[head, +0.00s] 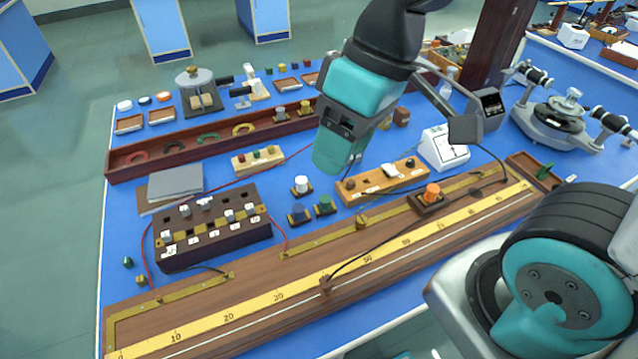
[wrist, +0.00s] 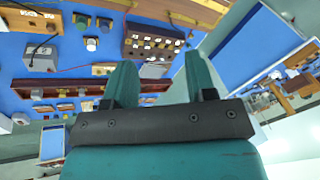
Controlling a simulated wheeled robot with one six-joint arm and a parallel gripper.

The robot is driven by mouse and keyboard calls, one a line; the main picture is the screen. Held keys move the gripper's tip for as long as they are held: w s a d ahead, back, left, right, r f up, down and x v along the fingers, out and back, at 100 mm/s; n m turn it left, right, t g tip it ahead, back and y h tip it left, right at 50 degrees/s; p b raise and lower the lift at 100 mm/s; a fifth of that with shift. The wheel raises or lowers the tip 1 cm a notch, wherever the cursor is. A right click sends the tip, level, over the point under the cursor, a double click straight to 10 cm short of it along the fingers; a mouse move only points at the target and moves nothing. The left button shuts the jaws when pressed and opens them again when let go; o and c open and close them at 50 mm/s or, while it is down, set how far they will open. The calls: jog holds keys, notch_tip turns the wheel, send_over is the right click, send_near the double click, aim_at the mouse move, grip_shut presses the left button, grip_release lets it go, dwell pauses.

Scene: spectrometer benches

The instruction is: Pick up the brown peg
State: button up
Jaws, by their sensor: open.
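My gripper (head: 338,158) hangs over the middle of the bench in the head view, with its fingers pointing down. In the wrist view its two teal fingers (wrist: 160,68) are apart with nothing between them. A small brownish-yellow peg (head: 141,280) stands on the blue bench top at the left, far from my gripper, next to a small green peg (head: 128,262). A light wooden block (head: 258,164) behind and left of my gripper holds a few small coloured pegs. I cannot tell for sure which one is the brown peg.
A dark plug box (head: 212,240) stands at the left with wires running from it. A long wooden board with a yellow scale (head: 225,318) runs along the front. A dark red trough (head: 180,157) lies behind. Small coloured knobs and a wooden key block (head: 385,182) crowd the middle.

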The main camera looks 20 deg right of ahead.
jog(key=w+d+f+h+b, duration=0.1)
jog(key=w+d+f, duration=0.2)
jog(key=w, duration=0.2)
jog(key=w+d+f+m+b, duration=0.1)
jog(key=w+d+f+b, duration=0.15)
jog(key=w, duration=0.25)
jog(key=w+d+f+h, duration=0.1)
jog(key=w+d+f, duration=0.1)
jog(key=w+f, duration=0.3)
jog(key=m+h, duration=0.1)
jog(key=h, duration=0.1)
send_over(350, 181)
jog(key=f, duration=1.8)
jog(key=shift+a+f, duration=0.15)
jog(key=shift+a, duration=0.05)
jog(key=shift+d+f+p, duration=0.15)
jog(key=shift+f+p, duration=0.2)
jog(key=shift+f, duration=1.25)
jog(key=shift+d+f+p, duration=0.1)
jog(key=shift+f+p, duration=0.2)
jog(key=shift+f, duration=1.25)
jog(key=shift+w, duration=0.1)
jog(key=shift+c, duration=0.5)
grip_shut()
